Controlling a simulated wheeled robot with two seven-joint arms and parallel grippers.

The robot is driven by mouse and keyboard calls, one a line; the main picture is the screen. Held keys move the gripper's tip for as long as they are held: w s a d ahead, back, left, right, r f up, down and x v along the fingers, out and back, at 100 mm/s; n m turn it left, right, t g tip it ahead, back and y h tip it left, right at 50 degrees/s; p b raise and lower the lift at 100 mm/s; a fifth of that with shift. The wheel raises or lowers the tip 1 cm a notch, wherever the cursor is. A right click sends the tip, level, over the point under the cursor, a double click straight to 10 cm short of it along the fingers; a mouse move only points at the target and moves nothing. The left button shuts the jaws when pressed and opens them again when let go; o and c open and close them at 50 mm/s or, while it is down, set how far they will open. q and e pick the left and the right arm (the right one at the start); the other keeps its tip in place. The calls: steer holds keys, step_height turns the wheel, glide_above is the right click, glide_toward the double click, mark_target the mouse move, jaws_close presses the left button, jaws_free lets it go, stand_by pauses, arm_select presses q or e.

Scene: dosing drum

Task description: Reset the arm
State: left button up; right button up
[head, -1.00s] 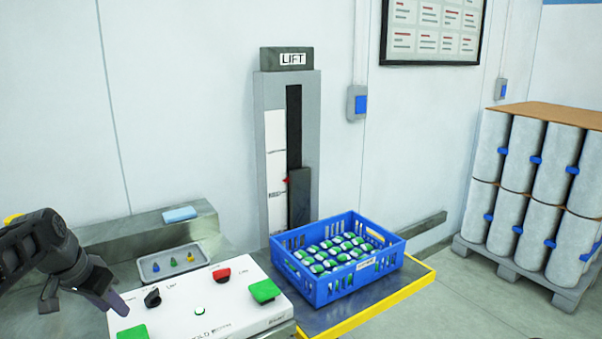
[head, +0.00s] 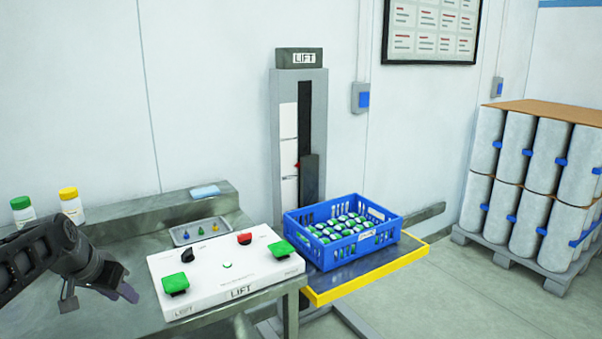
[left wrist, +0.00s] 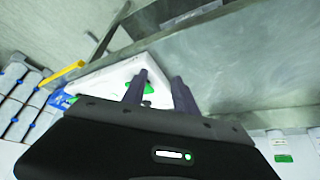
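My left gripper (head: 128,292) is at the lower left of the head view, just left of the white lift control box (head: 222,276). In the left wrist view its two dark fingers (left wrist: 162,92) stand apart with nothing held between them. The box carries a green button (head: 175,284) at the left, a green button (head: 282,249) at the right, a black knob (head: 187,255) and a red knob (head: 244,238). The box also shows beyond the fingers in the left wrist view (left wrist: 118,72). My right gripper is in neither view.
A blue crate (head: 345,252) of green-and-white jars stands on the yellow-edged lift platform (head: 372,271). A tray (head: 181,238) with small coloured pieces, a blue sponge (head: 205,191), a green-capped bottle (head: 23,211) and a yellow-capped bottle (head: 71,205) are on the bench. Wrapped drums (head: 547,160) stand right.

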arm_select(q)
steer(key=d+f+n, duration=0.1)
steer(key=d+f, duration=0.5)
steer(key=f, duration=0.2)
steer(key=d+f+n+h, duration=0.1)
steer(key=d+f, duration=0.4)
steer(key=f, duration=0.4)
steer(key=d+f+n, duration=0.1)
steer(key=d+f, duration=0.5)
steer(key=f, duration=0.2)
steer(key=s+d+f+g+h, duration=0.1)
steer(key=s+d+f, duration=0.5)
steer(key=s, duration=0.3)
steer(key=s+d+f+g+h, duration=0.1)
steer(key=s+d+f, duration=0.4)
steer(key=s, duration=0.5)
steer(key=s+d+f+g+h, duration=0.1)
steer(key=s+d+f+g, duration=0.2)
steer(key=s+d+f, duration=0.3)
steer(key=s+d, duration=0.3)
steer(key=shift+s+f+m, duration=0.3)
steer(key=shift+m, duration=0.1)
steer(key=shift+w+d, duration=0.1)
